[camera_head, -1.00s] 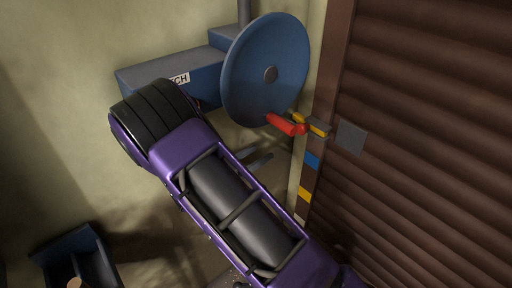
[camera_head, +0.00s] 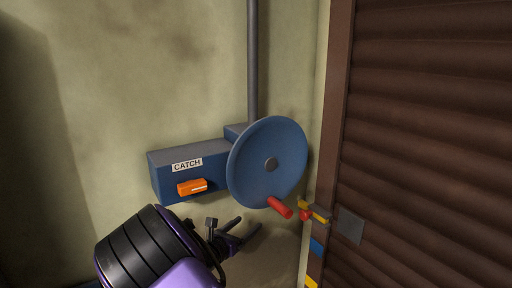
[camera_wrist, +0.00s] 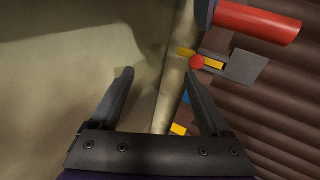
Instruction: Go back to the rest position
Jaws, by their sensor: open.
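My gripper (camera_head: 242,230) is in the lower middle of the head view, below the blue wheel and clear of it. In the wrist view my gripper (camera_wrist: 158,88) has its two fingers spread wide with nothing between them. The blue wheel (camera_head: 262,150) is mounted on the wall, with a red handle (camera_head: 280,207) near its bottom edge. The red handle also shows at the top right of the wrist view (camera_wrist: 258,22), apart from the fingers.
A blue box (camera_head: 163,184) labelled CATCH, with an orange lever (camera_head: 192,187), is on the wall left of the wheel. A yellow pointer (camera_head: 314,211) stands by the brown slatted shutter (camera_head: 430,130) at right. A grey pipe (camera_head: 253,60) rises above the wheel. The left wall is bare.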

